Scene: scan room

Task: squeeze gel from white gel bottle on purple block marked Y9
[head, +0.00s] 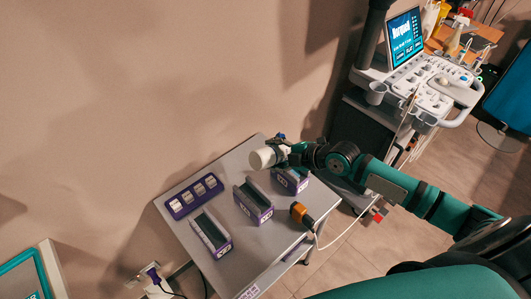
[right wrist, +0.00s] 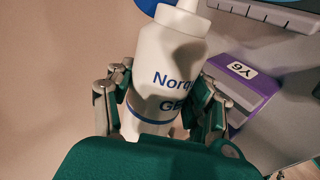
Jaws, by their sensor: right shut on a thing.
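My right gripper (head: 279,152) is shut around the white gel bottle (head: 262,158), which it holds above the far side of the cart. In the right wrist view the bottle (right wrist: 168,70) sits between the two fingers, with blue lettering and its nozzle toward the top of the picture. Three dark-topped purple blocks are on the cart: one at left (head: 211,235), one in the middle (head: 253,203) and one at right (head: 291,181), partly under the gripper. Their labels are too small to read in the head view. A purple block (right wrist: 239,88) beside the bottle in the right wrist view seems to read Y6. My left gripper is out of view.
An ultrasound machine (head: 424,88) stands at the right. The wall borders the cart's far side.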

